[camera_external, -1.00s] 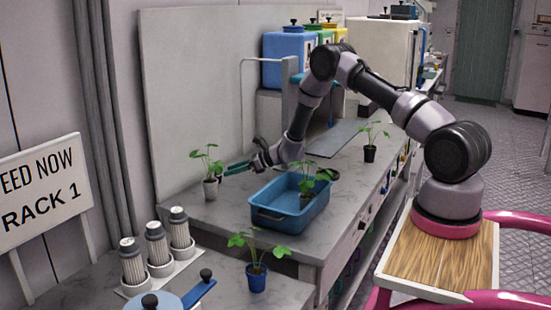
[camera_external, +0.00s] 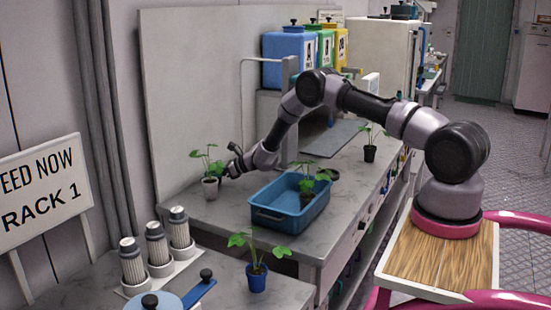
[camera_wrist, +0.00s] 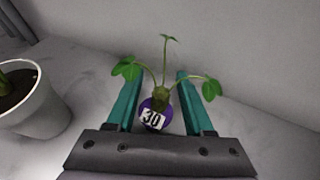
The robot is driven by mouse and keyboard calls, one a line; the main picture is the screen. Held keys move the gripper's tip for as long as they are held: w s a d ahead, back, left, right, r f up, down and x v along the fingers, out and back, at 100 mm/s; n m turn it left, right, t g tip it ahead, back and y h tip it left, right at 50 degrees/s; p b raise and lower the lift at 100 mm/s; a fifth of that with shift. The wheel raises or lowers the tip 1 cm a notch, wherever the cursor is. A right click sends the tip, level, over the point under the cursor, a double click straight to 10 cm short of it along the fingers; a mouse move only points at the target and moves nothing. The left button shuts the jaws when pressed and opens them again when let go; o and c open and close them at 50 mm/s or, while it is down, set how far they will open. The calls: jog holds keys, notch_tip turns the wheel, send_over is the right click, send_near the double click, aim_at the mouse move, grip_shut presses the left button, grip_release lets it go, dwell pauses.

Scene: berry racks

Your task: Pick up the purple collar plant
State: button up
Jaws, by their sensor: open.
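The purple collar plant (camera_wrist: 162,94) shows in the wrist view, with thin stems, green leaves, a purple collar and a white tag reading 30. It is between the two teal fingers of my gripper (camera_wrist: 157,78), which are apart with gaps on both sides of the stem. In the external view my gripper (camera_external: 229,164) is low over the bench, close to a leafy plant in a pale pot (camera_external: 210,188). The purple collar cannot be made out there, and my fingertips are largely hidden.
A white pot with soil (camera_wrist: 32,108) stands close left of my gripper in the wrist view. A blue tray (camera_external: 275,220) holding a potted plant is on the bench. Other plants stand in a blue pot (camera_external: 257,277) and a black pot (camera_external: 369,153). A pale wall panel (camera_external: 195,80) rises behind.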

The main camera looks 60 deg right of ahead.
grip_shut()
